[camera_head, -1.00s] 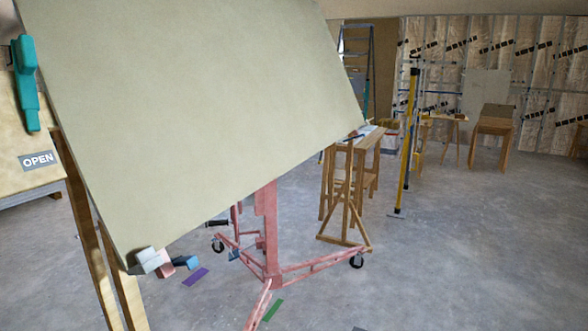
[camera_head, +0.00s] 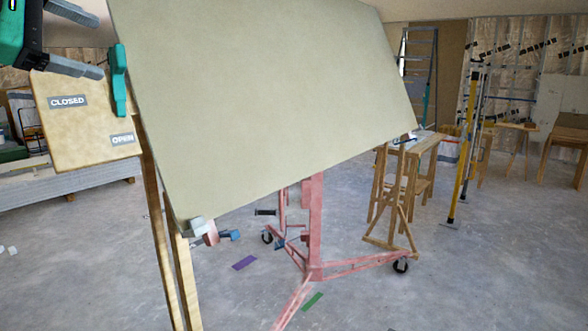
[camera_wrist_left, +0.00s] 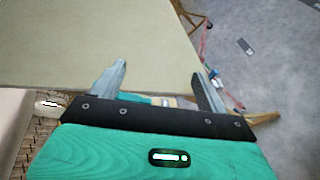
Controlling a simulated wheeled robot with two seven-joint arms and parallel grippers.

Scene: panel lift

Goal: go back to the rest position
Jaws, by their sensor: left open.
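My left gripper (camera_head: 88,42) is in the upper left of the head view, its two grey fingers spread apart with nothing between them. In the left wrist view the open fingers (camera_wrist_left: 160,78) reach over the edge of the large pale panel (camera_wrist_left: 70,45). The same panel (camera_head: 260,90) sits tilted on the pink panel lift (camera_head: 316,225) in the head view. A teal lever (camera_head: 118,82) stands upright at the edge of a wooden board (camera_head: 75,130) labelled CLOSED and OPEN, below and right of the gripper, apart from it. My right gripper is not in view.
Wooden posts (camera_head: 160,240) hold up the lever board. A wooden sawhorse (camera_head: 405,195) and a yellow pole (camera_head: 464,150) stand right of the lift. Sheets (camera_head: 60,185) are stacked at the left. The grey floor at the front right is open.

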